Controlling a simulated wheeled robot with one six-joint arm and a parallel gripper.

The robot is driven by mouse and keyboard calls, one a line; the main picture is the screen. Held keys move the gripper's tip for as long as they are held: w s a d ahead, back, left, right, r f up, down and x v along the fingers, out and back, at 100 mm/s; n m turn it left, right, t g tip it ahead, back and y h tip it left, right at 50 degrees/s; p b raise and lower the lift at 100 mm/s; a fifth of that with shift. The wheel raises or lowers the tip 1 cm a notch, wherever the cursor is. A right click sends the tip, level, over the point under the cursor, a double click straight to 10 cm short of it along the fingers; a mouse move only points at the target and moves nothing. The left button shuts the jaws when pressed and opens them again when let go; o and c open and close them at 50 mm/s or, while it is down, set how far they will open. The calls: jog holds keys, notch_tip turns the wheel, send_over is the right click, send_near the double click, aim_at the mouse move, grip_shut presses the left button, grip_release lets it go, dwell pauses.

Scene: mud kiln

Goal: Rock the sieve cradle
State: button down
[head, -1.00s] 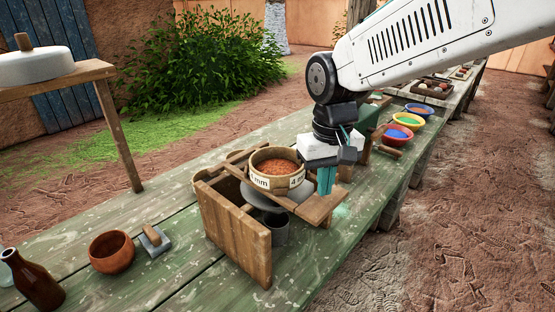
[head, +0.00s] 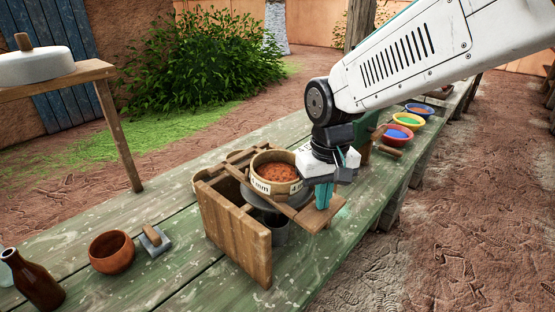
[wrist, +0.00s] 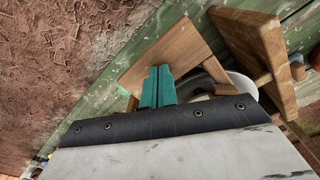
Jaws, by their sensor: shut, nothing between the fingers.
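The sieve cradle (head: 236,232) is a wooden frame standing on the green bench. A round sieve (head: 272,187) with a pale band marked in mm sits in it, holding reddish-brown grains. A flat wooden paddle (head: 325,214) sticks out from the cradle's right side; it also shows in the wrist view (wrist: 182,45). My gripper (head: 322,198) points down at this paddle, its teal fingers shut and empty. In the wrist view the shut fingers (wrist: 157,88) overlap the paddle; I cannot tell whether they touch it. A grey pot (head: 275,230) stands under the sieve, partly hidden.
A clay bowl (head: 112,251), a grey block with a wooden handle (head: 155,239) and a brown bottle (head: 38,279) stand on the bench at left. Coloured bowls (head: 398,132) stand beyond my gripper. The bench front is clear.

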jog(key=shift+f, duration=0.45)
jog(key=shift+r, duration=2.35)
dwell(1.4)
dwell(0.5)
dwell(1.2)
dwell(0.4)
